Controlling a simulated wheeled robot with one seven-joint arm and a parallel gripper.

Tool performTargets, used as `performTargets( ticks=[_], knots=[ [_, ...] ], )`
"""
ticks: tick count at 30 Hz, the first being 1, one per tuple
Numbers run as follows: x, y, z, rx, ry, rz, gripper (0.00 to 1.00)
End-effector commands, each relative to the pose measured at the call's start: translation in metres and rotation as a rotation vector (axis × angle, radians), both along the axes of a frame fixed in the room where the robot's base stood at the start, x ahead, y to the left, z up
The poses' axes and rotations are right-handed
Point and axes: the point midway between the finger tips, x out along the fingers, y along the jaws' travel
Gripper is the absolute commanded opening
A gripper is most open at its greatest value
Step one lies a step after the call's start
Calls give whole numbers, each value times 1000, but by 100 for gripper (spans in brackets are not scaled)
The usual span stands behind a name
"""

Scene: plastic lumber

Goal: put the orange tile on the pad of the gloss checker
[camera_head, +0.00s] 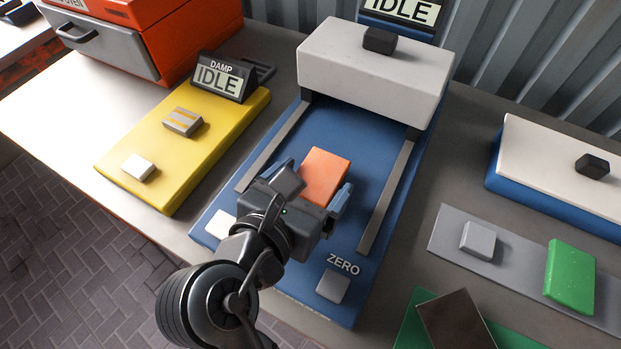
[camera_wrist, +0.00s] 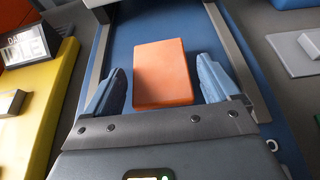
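The orange tile (camera_head: 325,174) lies flat on the blue bed of a machine with two grey rails, in front of its white overhead housing (camera_head: 372,72). It also shows in the wrist view (camera_wrist: 162,75). My gripper (camera_head: 311,186) is over the blue bed, its two blue fingers spread on either side of the tile. In the wrist view my gripper (camera_wrist: 161,66) shows a clear gap between each finger and the tile, so it is open and holds nothing. No label that I can read names the gloss checker, and no separate pad shows under the tile.
A yellow DAMP device (camera_head: 150,135) stands left, its display reading IDLE. A ZERO button (camera_head: 333,286) is at the bed's front. At right are a white-and-blue unit (camera_head: 550,165), a green block (camera_head: 570,275) on a grey strip (camera_head: 510,263), and a dark brown tile (camera_head: 460,322).

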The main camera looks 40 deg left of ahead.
Motion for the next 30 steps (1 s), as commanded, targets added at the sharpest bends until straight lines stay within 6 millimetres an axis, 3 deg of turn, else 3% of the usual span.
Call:
performTargets(
  ticks=[3,14,30],
  knots=[
    [0,0,0,0,0,0,98],
    [-7,-1,6,1,0,2,98],
    [-95,-22,43,1,0,3,98]
  ],
)
